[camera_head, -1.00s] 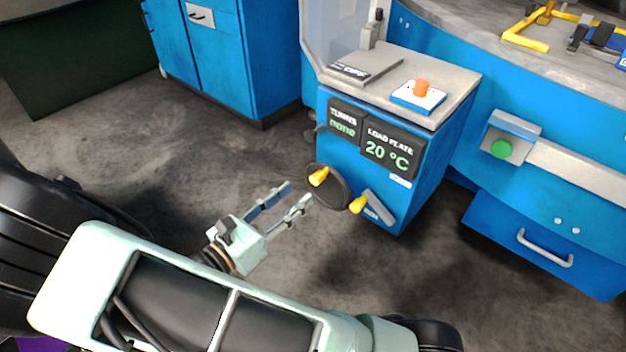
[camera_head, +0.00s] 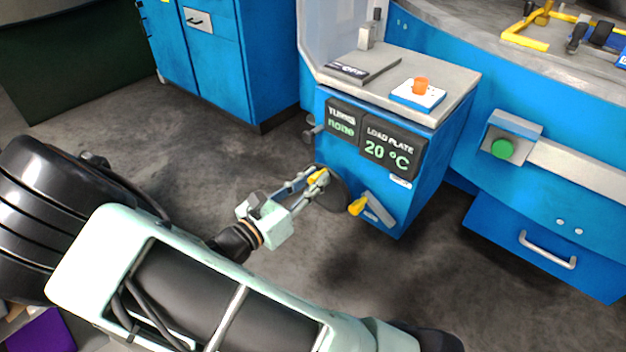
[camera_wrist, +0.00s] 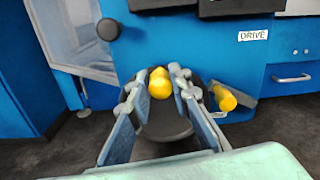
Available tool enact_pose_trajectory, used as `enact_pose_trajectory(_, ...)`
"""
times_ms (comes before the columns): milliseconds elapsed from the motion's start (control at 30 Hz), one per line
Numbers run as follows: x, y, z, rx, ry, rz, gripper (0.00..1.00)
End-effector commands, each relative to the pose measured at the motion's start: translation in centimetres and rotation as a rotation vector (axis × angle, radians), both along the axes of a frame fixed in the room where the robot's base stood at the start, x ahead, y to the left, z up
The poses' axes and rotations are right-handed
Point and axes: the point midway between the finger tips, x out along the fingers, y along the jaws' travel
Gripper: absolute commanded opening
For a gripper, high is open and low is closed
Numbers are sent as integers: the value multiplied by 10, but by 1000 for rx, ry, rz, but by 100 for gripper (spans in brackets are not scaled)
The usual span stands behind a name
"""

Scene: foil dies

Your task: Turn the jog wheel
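The jog wheel (camera_head: 335,196) is a dark disc low on the front of the blue cabinet, with a yellow knob (camera_head: 317,177) near its rim. In the wrist view the disc (camera_wrist: 168,125) lies behind my fingers and the knob (camera_wrist: 160,85) sits between the fingertips. My gripper (camera_head: 314,181) has its fingers drawn in close on both sides of the knob and appears shut on it; the fingertips (camera_wrist: 161,77) also show in the wrist view. The cabinet's turns display (camera_head: 341,123) reads "none".
A yellow-ended lever (camera_head: 358,206) marked DRIVE in the wrist view (camera_wrist: 225,98) sits just right of the wheel. The load plate display (camera_head: 390,150) reads 20 °C. An orange button (camera_head: 421,86) is on top. A green button (camera_head: 502,148) is farther right. Grey floor lies open to the left.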

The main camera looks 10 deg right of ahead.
Motion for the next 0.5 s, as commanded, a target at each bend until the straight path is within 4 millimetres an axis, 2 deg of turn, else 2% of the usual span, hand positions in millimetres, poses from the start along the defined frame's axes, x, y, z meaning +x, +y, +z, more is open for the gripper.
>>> enact_pose_trajectory(33,0,0,0,0,0,0,11)
enact_pose_trajectory(133,0,0,0,0,0,0,0)
enact_pose_trajectory(500,0,1,0,-3,4,0,0)
